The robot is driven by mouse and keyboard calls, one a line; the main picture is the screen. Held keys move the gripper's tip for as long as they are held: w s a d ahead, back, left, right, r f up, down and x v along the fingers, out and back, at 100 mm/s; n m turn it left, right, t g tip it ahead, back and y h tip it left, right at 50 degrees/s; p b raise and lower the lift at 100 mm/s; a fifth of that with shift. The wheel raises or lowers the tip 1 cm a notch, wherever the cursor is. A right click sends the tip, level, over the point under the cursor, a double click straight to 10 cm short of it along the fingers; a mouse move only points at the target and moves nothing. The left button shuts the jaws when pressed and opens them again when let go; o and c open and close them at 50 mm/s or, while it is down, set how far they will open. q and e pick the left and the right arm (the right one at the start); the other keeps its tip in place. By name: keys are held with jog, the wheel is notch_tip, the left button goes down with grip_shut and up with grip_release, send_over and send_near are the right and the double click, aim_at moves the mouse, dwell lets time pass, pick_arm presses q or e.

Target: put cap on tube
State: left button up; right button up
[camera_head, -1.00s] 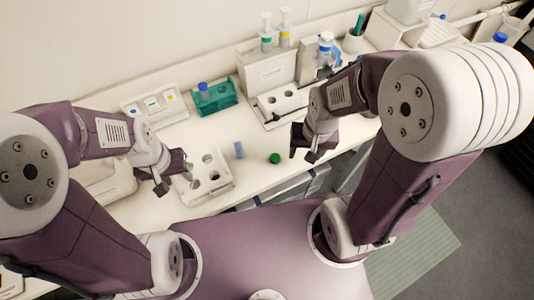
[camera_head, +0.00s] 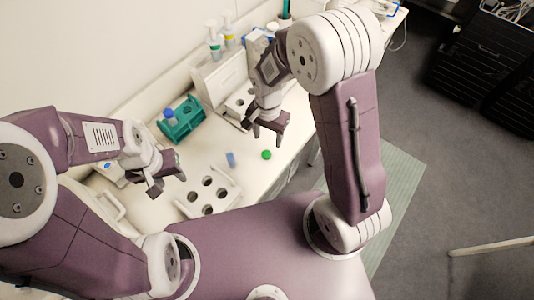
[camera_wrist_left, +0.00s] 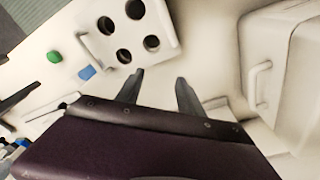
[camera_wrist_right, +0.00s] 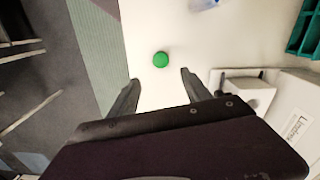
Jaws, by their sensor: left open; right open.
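A small green cap (camera_head: 266,154) lies on the white bench near its front edge; it also shows in the right wrist view (camera_wrist_right: 160,59) and the left wrist view (camera_wrist_left: 54,57). A small blue-tinted tube (camera_head: 231,159) is on the bench left of the cap; it also shows in the left wrist view (camera_wrist_left: 87,73). My right gripper (camera_head: 267,140) is open and empty, above the bench beside the cap. My left gripper (camera_head: 165,184) is open and empty, above the bench left of the tube and near the white holed rack.
The white rack (camera_head: 225,205) with several round holes stands near the front edge. A teal rack (camera_head: 181,124) with a blue-capped tube stands behind. Pipettes (camera_head: 213,36) stand in a white holder at the back. A handled white box (camera_wrist_left: 280,60) is beside my left gripper.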

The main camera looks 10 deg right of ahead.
aim_at(267, 154)
notch_tip(267, 154, down, 3)
jog(key=shift+a+f, duration=0.1)
jog(key=shift+a, duration=0.05)
jog(key=shift+f, duration=0.3)
jog(key=shift+f, duration=0.1)
notch_tip(267, 154, down, 5)
jog(key=shift+s+a+p, duration=0.1)
jog(key=shift+p, duration=0.6)
